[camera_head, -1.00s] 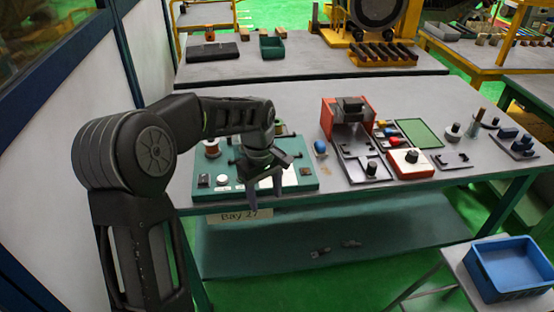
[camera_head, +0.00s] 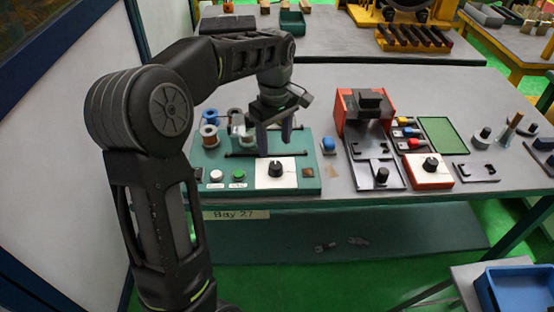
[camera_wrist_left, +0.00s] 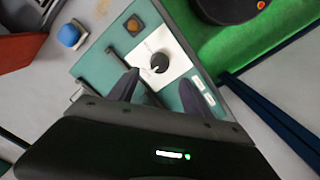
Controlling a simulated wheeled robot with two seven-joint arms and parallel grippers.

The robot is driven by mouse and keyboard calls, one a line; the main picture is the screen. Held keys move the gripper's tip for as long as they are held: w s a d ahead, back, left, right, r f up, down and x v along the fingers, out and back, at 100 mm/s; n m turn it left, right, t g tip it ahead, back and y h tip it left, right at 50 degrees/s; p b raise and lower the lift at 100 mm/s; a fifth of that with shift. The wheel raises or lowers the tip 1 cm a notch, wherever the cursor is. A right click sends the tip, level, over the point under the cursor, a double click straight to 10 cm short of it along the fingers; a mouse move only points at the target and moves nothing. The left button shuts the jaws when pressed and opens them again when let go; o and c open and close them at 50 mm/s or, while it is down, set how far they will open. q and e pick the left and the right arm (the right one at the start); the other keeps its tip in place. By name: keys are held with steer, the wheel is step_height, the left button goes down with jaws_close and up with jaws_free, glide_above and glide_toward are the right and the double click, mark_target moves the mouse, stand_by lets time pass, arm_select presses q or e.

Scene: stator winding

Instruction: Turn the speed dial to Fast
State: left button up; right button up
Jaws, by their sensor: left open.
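A black round dial (camera_head: 275,169) stands on a white square plate on the front of the green winding board (camera_head: 210,168). It also shows in the left wrist view (camera_wrist_left: 160,63), on its white plate (camera_wrist_left: 178,66). The marks are too small to read. My left gripper (camera_head: 275,148) is open and empty, its two fingers pointing down just behind the dial in the head view. In the left wrist view the fingertips (camera_wrist_left: 160,79) lie on either side below the dial, apart from it. My right gripper is not in view.
White (camera_head: 216,176) and green (camera_head: 239,175) buttons sit left of the dial. Wire spools (camera_head: 209,136) stand behind them. A blue-topped knob (camera_head: 328,145) stands to the right. Farther right are a red machine (camera_head: 350,112) and a red box with another black knob (camera_head: 430,164).

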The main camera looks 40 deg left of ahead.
mark_target(275, 164)
arm_select(q)
steer(key=shift+w+f, duration=0.1)
steer(key=shift+f, duration=0.45)
step_height(275, 164, down, 7)
steer(key=shift+r+p, duration=0.1)
steer(key=shift+p, duration=0.35)
steer(key=shift+c, duration=0.3)
jaws_close()
